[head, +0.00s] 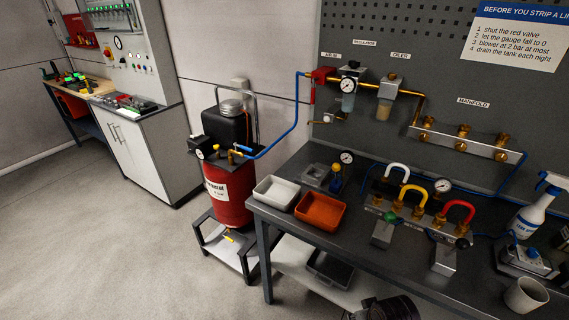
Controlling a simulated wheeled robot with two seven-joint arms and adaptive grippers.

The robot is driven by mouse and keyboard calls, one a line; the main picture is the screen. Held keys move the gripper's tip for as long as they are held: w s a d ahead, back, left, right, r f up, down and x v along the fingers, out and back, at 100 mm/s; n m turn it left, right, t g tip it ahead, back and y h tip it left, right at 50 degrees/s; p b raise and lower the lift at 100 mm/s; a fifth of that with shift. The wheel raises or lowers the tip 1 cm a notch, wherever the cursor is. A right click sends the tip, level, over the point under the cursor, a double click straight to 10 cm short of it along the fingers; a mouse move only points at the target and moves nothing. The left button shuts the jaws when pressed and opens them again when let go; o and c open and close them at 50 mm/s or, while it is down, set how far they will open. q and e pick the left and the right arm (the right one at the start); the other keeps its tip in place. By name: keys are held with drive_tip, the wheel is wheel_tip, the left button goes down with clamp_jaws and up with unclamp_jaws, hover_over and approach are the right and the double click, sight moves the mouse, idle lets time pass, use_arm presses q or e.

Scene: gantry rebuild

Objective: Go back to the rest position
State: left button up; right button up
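Neither of my grippers shows clearly in the head view. A dark ribbed round thing (392,308) shows at the bottom edge, below the front edge of the workbench (290,224). I cannot tell what it is. The bench stands at the right, with a white tray (277,192) and an orange tray (320,211) at its left end, both seemingly empty. Coloured loop handles in white, yellow (413,190) and red (459,210) stand on its top.
A red compressor tank (226,190) on a low grey stand is left of the bench. A white mug (526,295) and spray bottle (537,205) stand at the right. A white cabinet (135,150) is at the far left. The floor (110,250) at left is clear.

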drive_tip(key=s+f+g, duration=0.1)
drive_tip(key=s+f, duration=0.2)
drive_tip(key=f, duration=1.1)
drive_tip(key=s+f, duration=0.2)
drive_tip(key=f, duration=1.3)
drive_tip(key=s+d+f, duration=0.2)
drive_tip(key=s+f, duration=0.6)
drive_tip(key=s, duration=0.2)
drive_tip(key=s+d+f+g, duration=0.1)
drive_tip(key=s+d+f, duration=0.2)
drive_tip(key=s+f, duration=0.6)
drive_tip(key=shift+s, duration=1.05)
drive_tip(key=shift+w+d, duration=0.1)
